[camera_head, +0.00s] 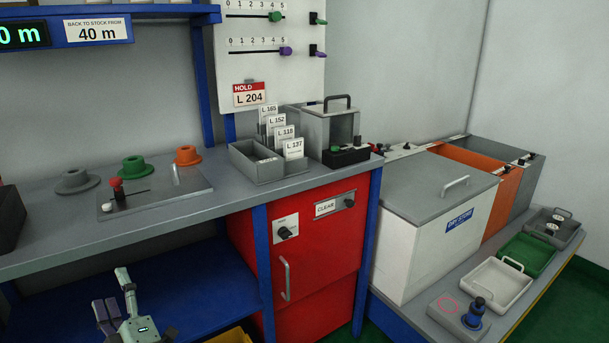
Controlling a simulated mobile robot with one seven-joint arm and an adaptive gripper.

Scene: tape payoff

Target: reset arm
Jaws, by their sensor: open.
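My gripper (124,306) shows at the lower left edge, in front of the blue lower shelf and below the grey worktop. It is open, and I see nothing between its fingers. Part of it and most of my arm are cut off by the bottom of the picture.
The grey worktop (235,207) carries grey, green and orange flanged pieces, a lever plate (155,199), a card box (262,165) and a lidded grey box (330,128). A red cabinet (322,243) stands below. A white lidded bin (430,225) and trays stand right. The blue shelf (200,285) looks mostly clear.

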